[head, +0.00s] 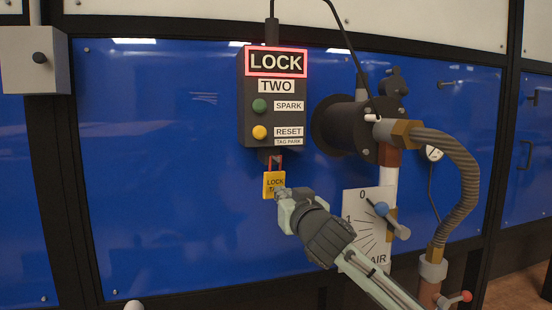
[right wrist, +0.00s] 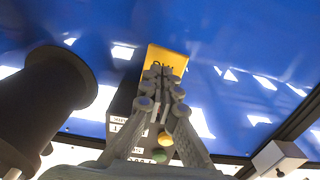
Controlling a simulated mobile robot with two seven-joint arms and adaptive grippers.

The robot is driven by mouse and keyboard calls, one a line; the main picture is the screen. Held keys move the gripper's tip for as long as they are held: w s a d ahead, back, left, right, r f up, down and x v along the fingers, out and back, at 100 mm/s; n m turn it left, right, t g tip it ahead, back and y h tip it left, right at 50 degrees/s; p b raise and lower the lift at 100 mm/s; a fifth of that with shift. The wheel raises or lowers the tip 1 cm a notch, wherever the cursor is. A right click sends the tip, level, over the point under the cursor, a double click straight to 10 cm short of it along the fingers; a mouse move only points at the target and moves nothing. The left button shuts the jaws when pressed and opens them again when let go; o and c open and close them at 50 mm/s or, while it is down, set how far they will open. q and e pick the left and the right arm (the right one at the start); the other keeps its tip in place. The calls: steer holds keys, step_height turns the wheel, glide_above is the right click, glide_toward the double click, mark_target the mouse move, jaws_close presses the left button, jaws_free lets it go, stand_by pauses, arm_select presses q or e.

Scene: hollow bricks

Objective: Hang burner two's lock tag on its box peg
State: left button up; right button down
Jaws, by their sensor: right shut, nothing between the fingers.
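The yellow lock tag (head: 273,184) hangs upright just below the dark box (head: 271,128) marked TWO. Its red loop meets the small dark peg part (head: 265,155) under the TAG PARK label; I cannot tell whether the loop goes around the peg. My right gripper (head: 280,193) is shut and empty at the tag's lower right corner. In the right wrist view the closed fingers (right wrist: 160,85) overlap the yellow tag (right wrist: 168,61); I cannot tell whether they touch it. My left gripper is not in view.
The LOCK sign (head: 276,62) is lit with a red frame. A dark burner tube (head: 340,127) and a ribbed hose (head: 463,180) stand right of the box. A dial plate (head: 355,222) with a blue-knobbed lever is below. A grey box (head: 36,70) is at upper left.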

steer(key=shift+x, duration=1.15)
stand_by(0.9)
steer(key=shift+p+v, duration=0.35)
steer(key=shift+v, duration=0.5)
stand_by(5.2)
